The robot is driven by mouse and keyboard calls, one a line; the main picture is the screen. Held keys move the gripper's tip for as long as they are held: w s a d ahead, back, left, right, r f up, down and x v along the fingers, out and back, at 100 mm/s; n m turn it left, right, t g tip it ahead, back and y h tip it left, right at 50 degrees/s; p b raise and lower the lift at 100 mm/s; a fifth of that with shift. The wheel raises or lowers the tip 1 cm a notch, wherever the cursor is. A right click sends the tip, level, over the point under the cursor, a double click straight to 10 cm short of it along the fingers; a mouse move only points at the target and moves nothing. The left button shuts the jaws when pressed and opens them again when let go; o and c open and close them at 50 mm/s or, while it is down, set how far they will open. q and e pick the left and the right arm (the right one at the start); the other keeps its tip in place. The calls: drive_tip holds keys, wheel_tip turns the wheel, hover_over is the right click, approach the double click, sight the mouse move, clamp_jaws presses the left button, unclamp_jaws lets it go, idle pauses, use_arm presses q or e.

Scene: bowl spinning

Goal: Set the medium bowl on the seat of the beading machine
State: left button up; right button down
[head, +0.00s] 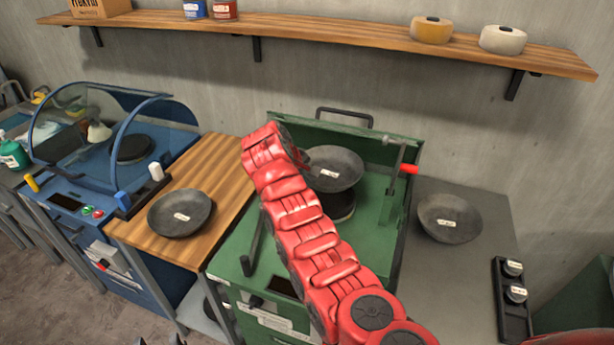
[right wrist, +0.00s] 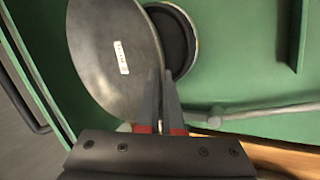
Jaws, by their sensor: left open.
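A dark grey bowl (head: 335,165) with a white label is above the round dark seat (head: 341,206) of the green machine (head: 385,150). My right gripper (head: 304,166) is shut on its rim; the right wrist view shows the fingers (right wrist: 162,78) pinching the bowl (right wrist: 110,55). There the bowl looks tilted and offset from the seat (right wrist: 180,35), overlapping part of it. Contact with the seat cannot be told. One similar bowl (head: 180,213) lies on the wooden top, another (head: 449,218) on the grey counter. Labels are unreadable. My left gripper (head: 160,342) is open and empty, only its tips showing at the bottom edge.
A red-handled crank (head: 408,169) stands right of the seat. A blue machine with a clear cover (head: 75,130) is at left. A wooden shelf (head: 300,30) runs along the wall. A dark knob panel (head: 513,295) is at the right. The wooden top (head: 215,165) has free room.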

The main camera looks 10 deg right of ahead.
drive_tip(key=shift+w+f+b, duration=0.2)
drive_tip(key=shift+f+b, duration=1.2)
drive_tip(key=shift+f, duration=2.85)
drive_tip(key=shift+s, duration=0.1)
drive_tip(key=c, duration=1)
unclamp_jaws()
